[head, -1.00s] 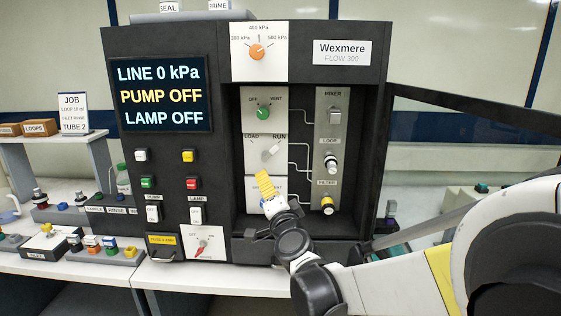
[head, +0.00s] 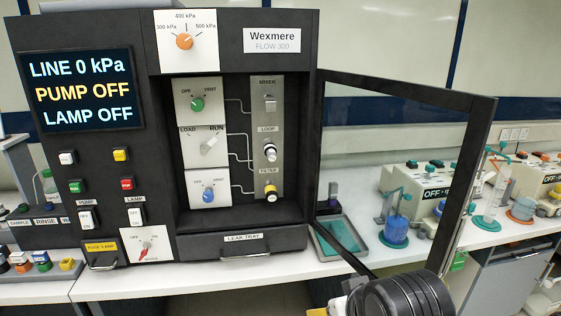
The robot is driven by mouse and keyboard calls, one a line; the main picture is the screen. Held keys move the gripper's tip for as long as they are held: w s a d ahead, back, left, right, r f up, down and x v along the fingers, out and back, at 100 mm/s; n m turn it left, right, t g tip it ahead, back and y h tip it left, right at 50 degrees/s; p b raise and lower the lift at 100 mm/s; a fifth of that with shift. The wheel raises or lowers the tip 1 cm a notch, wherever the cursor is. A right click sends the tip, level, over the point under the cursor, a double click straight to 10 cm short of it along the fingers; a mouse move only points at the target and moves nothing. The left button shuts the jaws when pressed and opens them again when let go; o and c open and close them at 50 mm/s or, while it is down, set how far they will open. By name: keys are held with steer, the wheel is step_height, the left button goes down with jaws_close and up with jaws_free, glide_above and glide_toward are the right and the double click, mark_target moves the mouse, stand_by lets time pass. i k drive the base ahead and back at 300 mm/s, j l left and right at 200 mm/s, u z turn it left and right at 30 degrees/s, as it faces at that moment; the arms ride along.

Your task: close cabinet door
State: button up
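The cabinet (head: 333,45) is a black Wexmere FLOW 300 unit with its right-hand bay uncovered. Its door (head: 484,150) is a black frame around a clear pane. It stands wide open, hinged at the cabinet's right edge and swung out towards me on the right. A pale upright bar, perhaps a handle, shows on the door's outer edge. My gripper (head: 322,311) is only partly in view at the bottom edge, left of my black wrist, with a bit of yellow showing. It is near the door's lower edge; contact cannot be told. Its fingers are mostly cut off.
Inside the bay are knobs and a mixer panel (head: 281,100). A leak tray handle (head: 245,254) sticks out below. Right of the cabinet, a grey-green tray (head: 345,250), a blue beaker (head: 396,232) and bench instruments (head: 425,190) show through and beyond the door.

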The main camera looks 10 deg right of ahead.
mark_target(482, 109)
steer(key=l+u, duration=0.65)
steer(key=l, duration=0.2)
steer(key=k+l+u, duration=0.1)
steer(key=l+u, duration=0.25)
steer(key=k+l+u, duration=0.15)
steer(key=l+u, duration=0.2)
steer(key=k+l+u, duration=0.2)
steer(key=l+u, duration=0.15)
steer(key=k+l, duration=0.1)
steer(key=l, duration=0.2)
steer(key=k+l+z, duration=0.1)
steer(key=l, duration=0.2)
steer(key=k+l+z, duration=0.2)
steer(key=z, duration=0.2)
